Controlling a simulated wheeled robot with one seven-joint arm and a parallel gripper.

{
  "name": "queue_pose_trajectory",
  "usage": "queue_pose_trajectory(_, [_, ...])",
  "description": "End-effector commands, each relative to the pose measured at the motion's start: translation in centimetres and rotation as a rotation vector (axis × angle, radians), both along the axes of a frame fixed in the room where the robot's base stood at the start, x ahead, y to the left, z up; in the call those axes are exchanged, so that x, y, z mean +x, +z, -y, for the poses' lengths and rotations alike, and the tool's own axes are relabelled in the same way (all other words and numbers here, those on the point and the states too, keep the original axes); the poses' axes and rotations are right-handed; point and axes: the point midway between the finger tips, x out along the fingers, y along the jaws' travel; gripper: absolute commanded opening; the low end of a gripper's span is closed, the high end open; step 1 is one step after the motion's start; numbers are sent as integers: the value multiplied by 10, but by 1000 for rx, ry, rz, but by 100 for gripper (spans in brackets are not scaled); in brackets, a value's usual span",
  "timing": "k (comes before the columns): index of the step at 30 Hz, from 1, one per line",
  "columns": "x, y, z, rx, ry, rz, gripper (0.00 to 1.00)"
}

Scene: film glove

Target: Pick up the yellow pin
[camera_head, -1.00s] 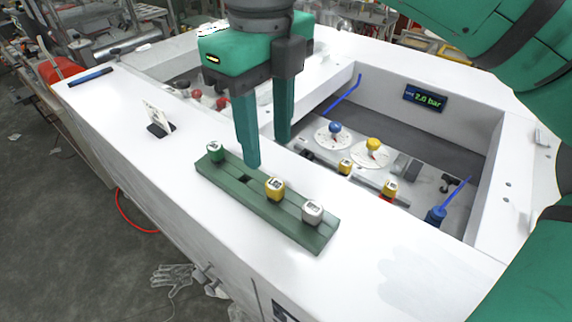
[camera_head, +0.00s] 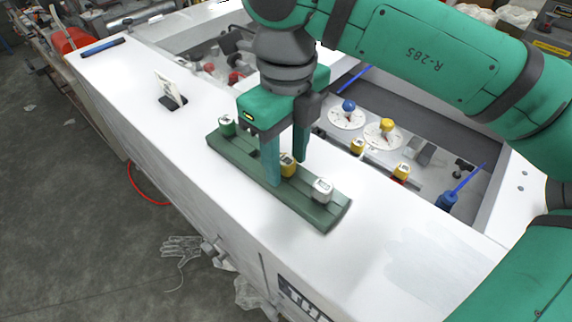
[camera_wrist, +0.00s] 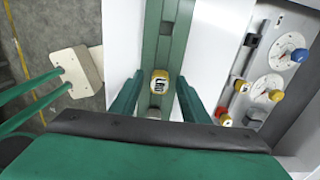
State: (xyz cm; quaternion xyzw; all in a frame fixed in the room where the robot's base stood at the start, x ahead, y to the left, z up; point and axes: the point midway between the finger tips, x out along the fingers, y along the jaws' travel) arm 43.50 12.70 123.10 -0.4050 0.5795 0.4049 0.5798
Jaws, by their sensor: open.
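The yellow pin (camera_head: 288,165), with a dark-marked pale top, stands in a slot of the green rack (camera_head: 236,153) between an empty-looking stretch and the white pin (camera_head: 322,189). My gripper (camera_head: 286,176) is open above the rack, its two fingers pointing down around the yellow pin, one finger partly hiding it in the head view. In the wrist view the yellow pin (camera_wrist: 160,82) shows just beyond the fingertips, near the middle of the gap. I cannot tell how far the fingertips are above the rack.
A green pin (camera_head: 227,125) stands at the rack's left end. A recess behind holds a blue knob (camera_head: 348,105), a yellow knob (camera_head: 387,126) and smaller yellow pieces. A white card (camera_head: 168,88) stands to the left. The white front surface right of the rack is clear.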

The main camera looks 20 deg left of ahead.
Motion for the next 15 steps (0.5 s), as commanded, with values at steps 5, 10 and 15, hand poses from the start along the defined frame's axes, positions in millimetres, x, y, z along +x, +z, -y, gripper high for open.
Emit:
queue_pose_trajectory(5, [0,-6,-1,1,2,0,42])
queue_pose_trajectory(10, [0,-6,0,1,2,0,25])
queue_pose_trajectory(15, [0,-6,0,1,2,0,0])
